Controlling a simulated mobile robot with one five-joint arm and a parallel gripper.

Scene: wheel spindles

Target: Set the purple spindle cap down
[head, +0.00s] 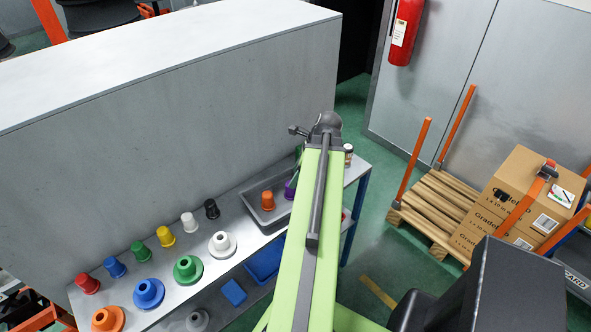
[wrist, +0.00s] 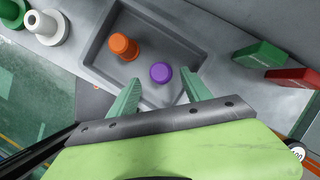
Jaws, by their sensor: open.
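The purple spindle cap (wrist: 161,72) stands in the grey tray (wrist: 187,40), near the tray's front corner, in the wrist view. It shows partly in the head view (head: 290,188), beside my arm. My gripper (wrist: 160,88) is open, with its two green fingers apart on either side of the cap's near side. No contact between fingers and cap is visible. An orange cap (wrist: 124,47) stands in the same tray, left of the purple one; it also shows in the head view (head: 268,200). In the head view my arm hides the gripper.
Red (head: 88,284), blue, green, yellow, white and black caps stand in a row along the bench's back. Orange, blue, green and white (head: 222,244) flanged spindles stand in front. Right of the tray lie a green block (wrist: 260,56) and a red block (wrist: 293,78). A grey wall panel (head: 180,130) rises behind.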

